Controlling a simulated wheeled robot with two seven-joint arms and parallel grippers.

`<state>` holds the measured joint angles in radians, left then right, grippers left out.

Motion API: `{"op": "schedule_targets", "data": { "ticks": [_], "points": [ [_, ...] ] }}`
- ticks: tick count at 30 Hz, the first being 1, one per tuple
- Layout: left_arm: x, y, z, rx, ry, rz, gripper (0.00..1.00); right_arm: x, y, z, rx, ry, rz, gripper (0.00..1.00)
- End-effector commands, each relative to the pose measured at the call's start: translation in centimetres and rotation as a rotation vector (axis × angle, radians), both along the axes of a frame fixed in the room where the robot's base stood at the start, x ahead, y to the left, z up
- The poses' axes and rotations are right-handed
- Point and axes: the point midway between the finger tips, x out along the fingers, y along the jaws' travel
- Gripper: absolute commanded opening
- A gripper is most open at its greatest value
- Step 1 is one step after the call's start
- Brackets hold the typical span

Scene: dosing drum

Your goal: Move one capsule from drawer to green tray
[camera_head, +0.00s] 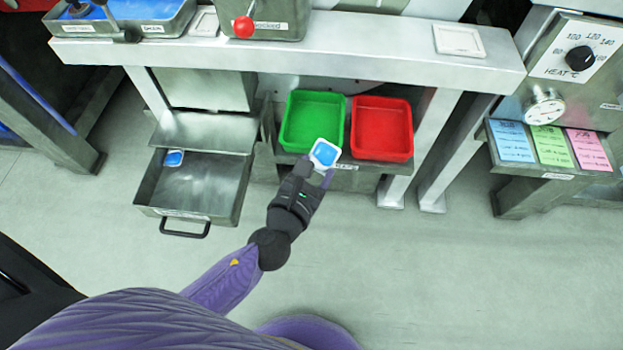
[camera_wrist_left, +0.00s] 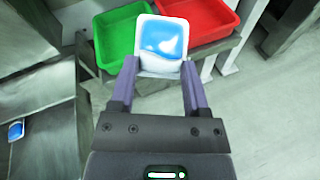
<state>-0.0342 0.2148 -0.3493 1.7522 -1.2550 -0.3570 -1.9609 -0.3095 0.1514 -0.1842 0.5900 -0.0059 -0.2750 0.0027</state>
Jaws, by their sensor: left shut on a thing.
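A white capsule with a blue face (camera_head: 324,154) is held by my left gripper (camera_head: 318,175), which is shut on it. The capsule also shows between the fingers in the left wrist view (camera_wrist_left: 161,45). It is in front of the near edge of the green tray (camera_head: 312,121) and overlaps that edge in the head view. The green tray looks empty. A second capsule (camera_head: 174,158) lies at the back left of the open metal drawer (camera_head: 212,186). That capsule shows at the left in the left wrist view (camera_wrist_left: 16,130). My right gripper is not in view.
A red tray (camera_head: 381,128) stands just right of the green tray under the metal bench (camera_head: 350,42). A heater unit with a knob (camera_head: 580,58) and a shelf of coloured cards (camera_head: 550,145) is at the right. The floor in front is clear.

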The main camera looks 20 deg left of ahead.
Motion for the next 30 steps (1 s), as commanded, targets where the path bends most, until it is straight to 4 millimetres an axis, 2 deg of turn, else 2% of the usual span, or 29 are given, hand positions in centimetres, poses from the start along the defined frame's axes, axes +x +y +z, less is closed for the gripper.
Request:
{"op": "schedule_targets", "data": {
  "ticks": [6,18,23,30],
  "points": [
    [3.5,1.0,-2.0,0.000,0.002,0.000,0.00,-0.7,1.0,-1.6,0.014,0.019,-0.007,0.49],
    [10.5,3.1,-5.5,0.001,0.006,-0.001,0.00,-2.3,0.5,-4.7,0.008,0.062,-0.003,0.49],
    [11.6,3.4,-6.7,0.000,0.005,-0.001,0.00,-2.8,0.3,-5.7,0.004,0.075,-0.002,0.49],
    [12.0,3.5,-6.6,-0.001,0.001,0.000,0.00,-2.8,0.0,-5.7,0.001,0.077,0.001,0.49]
  ]
}}
